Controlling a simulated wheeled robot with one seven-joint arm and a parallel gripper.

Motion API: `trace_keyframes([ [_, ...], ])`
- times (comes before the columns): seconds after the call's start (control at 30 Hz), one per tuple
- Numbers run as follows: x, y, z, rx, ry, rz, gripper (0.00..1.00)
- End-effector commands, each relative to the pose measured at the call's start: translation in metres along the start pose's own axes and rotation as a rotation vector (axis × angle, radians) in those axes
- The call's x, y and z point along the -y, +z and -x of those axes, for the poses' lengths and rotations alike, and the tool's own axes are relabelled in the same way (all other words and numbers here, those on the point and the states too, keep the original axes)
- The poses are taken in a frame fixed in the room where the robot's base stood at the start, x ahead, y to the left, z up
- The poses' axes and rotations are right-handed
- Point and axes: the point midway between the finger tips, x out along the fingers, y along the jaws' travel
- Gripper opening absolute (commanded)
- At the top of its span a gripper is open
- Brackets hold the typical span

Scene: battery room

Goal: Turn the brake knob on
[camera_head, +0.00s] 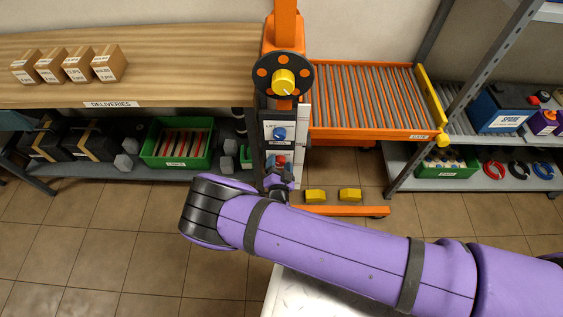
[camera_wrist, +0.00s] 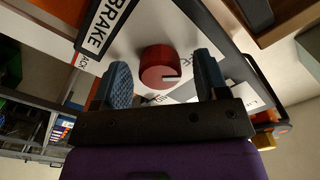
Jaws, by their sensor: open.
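The brake knob (camera_wrist: 160,66) is a round red knob on a white panel beside a black BRAKE label (camera_wrist: 108,25) in the wrist view. A pale pointer line on its face points right, toward lettering that is partly hidden. My gripper (camera_wrist: 162,62) is open, with one blue-grey finger on each side of the knob and visible gaps between. I cannot tell how deep the fingertips reach. In the head view the red knob (camera_head: 280,161) shows low on the orange lift's column, just above my gripper, which is mostly hidden by my purple arm.
A blue knob (camera_head: 279,133) under a LIFT label and a yellow knob on a black wheel (camera_head: 284,80) sit above. An orange roller tray (camera_head: 370,134) is right of the column. A wooden deliveries bench (camera_head: 190,60) stands left. Yellow pedals (camera_head: 315,195) are low at right.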

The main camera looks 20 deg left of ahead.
Motion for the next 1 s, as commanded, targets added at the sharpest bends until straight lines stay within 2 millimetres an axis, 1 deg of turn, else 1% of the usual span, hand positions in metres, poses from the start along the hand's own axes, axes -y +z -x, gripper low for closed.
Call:
trace_keyframes([
  [0.1, 0.0000, -0.0001, 0.0001, 0.000, 0.000, 0.000, 0.67],
  [0.13, 0.0000, -0.0001, 0.0001, 0.000, 0.000, 0.000, 0.65],
  [0.33, -0.0002, -0.0001, 0.0001, 0.000, 0.000, 0.000, 0.19],
  [0.37, -0.0002, -0.0001, 0.0002, 0.000, 0.000, 0.000, 0.18],
  [0.67, -0.0004, -0.0001, 0.0004, 0.000, 0.001, -0.032, 0.18],
  [0.83, -0.0004, 0.0001, 0.0007, 0.000, 0.000, -0.111, 0.18],
  [1.0, -0.0004, 0.0002, 0.0009, 0.000, 0.000, -0.242, 0.18],
])
